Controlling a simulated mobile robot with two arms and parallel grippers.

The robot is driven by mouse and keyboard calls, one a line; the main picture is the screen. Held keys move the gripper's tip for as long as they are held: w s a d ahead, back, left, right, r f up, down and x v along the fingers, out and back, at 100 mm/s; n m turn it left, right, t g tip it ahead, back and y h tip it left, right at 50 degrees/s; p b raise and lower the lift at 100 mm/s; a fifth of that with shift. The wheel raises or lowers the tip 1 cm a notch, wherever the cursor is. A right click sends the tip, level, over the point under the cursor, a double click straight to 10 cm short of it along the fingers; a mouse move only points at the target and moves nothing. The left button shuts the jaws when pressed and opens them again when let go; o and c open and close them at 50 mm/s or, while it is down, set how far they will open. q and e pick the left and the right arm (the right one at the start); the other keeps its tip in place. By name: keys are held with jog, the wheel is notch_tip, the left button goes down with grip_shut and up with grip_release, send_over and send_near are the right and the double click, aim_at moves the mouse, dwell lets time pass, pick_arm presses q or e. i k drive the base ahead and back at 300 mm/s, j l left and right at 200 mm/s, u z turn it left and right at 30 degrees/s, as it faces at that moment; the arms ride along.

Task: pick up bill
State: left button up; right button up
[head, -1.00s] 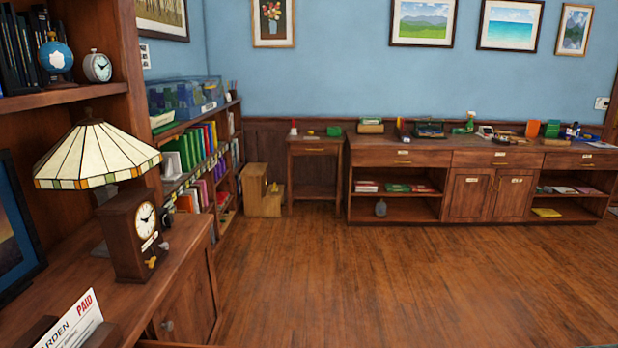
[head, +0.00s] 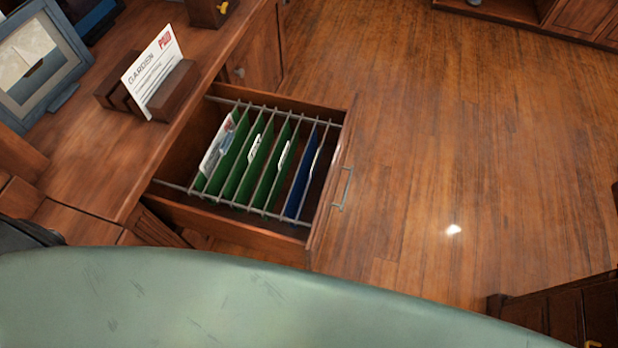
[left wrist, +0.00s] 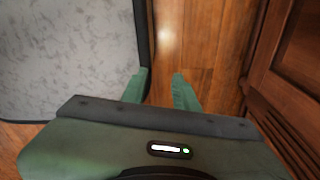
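The bill (head: 152,70) is a white sheet with "GARDEN" in dark letters and a red "PAID" mark. It stands upright, slightly tilted, in a dark wooden holder (head: 174,90) on the desk top (head: 120,165). My left gripper (left wrist: 160,90) shows only in the left wrist view. Its two green fingers are apart with bare floor showing between them, and it is empty. The bill is not in that wrist view. My right gripper is in neither view.
An open drawer (head: 255,237) with green and blue hanging files juts out below the desk. A framed picture (head: 42,60) stands left of the bill. Wooden floor (head: 440,150) is clear at right. Dark wooden furniture (head: 560,310) stands at lower right.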

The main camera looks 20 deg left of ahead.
aim_at(145, 76)
jog(key=u, duration=1.4)
